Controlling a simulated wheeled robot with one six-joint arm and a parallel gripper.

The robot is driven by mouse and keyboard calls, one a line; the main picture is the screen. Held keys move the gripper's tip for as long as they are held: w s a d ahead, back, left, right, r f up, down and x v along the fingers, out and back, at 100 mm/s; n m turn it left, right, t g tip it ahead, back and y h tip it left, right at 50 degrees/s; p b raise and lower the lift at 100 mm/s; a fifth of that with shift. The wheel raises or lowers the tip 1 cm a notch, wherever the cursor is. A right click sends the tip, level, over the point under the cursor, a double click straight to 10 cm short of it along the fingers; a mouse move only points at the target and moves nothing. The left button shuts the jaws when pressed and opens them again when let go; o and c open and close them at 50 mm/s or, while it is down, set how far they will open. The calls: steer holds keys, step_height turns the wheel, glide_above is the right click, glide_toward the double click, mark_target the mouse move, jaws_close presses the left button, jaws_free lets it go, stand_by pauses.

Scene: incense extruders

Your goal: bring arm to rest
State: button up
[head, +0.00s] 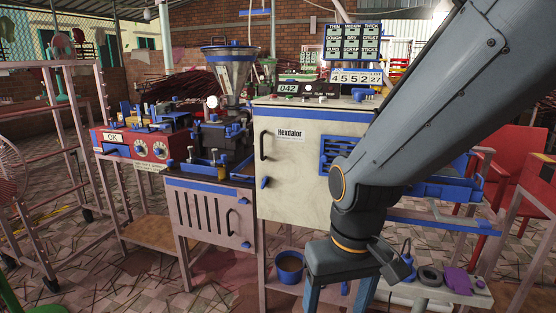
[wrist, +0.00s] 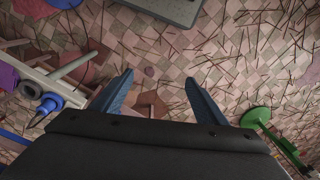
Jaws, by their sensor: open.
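My arm reaches down from the upper right of the head view and covers part of the white machine cabinet. My gripper (head: 338,294) points down at the bottom of that view, in front of the cabinet, and its fingertips run out of the frame. In the wrist view my gripper (wrist: 160,88) shows two blue-grey fingers spread well apart. Nothing is between them but the tiled floor below. The gripper is open and empty.
The cabinet (head: 291,178) stands close behind my arm. A low shelf at right holds a purple item (head: 457,280) and a dark ring (head: 430,277). A red control box (head: 137,148) is at left. Sticks litter the floor.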

steer(key=s+d+r+m+p, duration=0.2)
steer(key=d+r+p, duration=0.7)
steer(key=r+p, duration=0.2)
steer(key=shift+s+r+m+h+p, duration=0.2)
steer(key=shift+m+h+p, duration=0.1)
steer(key=shift+p, duration=0.95)
steer(key=shift+d, duration=0.1)
